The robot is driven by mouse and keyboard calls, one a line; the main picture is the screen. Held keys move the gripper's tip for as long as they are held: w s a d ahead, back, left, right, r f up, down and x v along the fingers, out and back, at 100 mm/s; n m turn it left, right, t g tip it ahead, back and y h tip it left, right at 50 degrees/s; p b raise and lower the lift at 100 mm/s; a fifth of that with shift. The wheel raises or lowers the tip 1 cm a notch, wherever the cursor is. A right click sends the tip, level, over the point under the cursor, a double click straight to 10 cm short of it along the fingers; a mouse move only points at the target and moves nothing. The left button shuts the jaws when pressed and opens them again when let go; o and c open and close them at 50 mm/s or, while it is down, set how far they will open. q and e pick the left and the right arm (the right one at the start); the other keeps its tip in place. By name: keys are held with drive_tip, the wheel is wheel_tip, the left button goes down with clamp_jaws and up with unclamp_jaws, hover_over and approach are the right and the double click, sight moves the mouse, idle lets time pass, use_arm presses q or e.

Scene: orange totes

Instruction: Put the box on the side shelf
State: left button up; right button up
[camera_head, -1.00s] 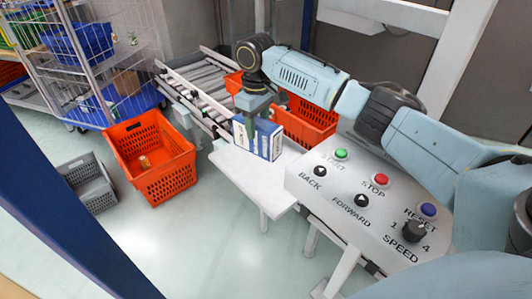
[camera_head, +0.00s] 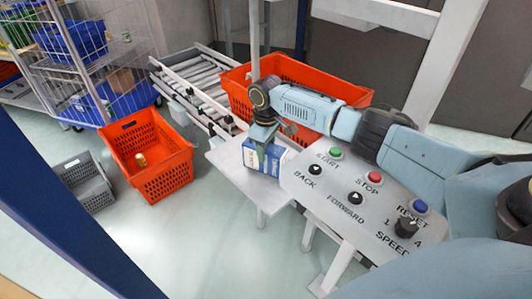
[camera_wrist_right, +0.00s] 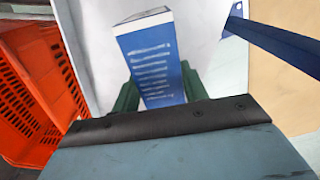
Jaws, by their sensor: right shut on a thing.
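The box (camera_head: 258,158) is blue and white and stands upright at the side shelf (camera_head: 228,160), a flat white plate beside the button panel. My right gripper (camera_head: 264,137) comes down on it from above and is shut on it. In the right wrist view the box (camera_wrist_right: 155,62) sits between the two green fingers (camera_wrist_right: 157,97), with the pale shelf surface behind it. I cannot tell whether the box's bottom fully touches the shelf. My left gripper is not in view.
A large orange tote (camera_head: 236,88) stands behind my right arm by the roller conveyor (camera_head: 190,78). The button panel (camera_head: 325,200) adjoins the shelf on the right. Another orange tote (camera_head: 165,180) and a grey crate (camera_head: 88,195) stand on the floor at left. The shelf's left part is bare.

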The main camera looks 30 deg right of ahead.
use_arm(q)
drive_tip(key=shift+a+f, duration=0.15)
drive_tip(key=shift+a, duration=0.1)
use_arm(e)
drive_tip(key=shift+f, duration=0.65)
drive_tip(key=shift+f, duration=0.1)
drive_tip(key=o, duration=1.2)
wheel_tip(320, 180, up, 11)
drive_tip(key=shift+r+p, duration=0.15)
drive_tip(key=shift+p, duration=0.95)
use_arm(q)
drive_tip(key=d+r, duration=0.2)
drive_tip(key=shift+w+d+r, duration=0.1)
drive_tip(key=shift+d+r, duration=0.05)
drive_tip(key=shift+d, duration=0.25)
use_arm(e)
drive_tip(key=shift+r, duration=0.5)
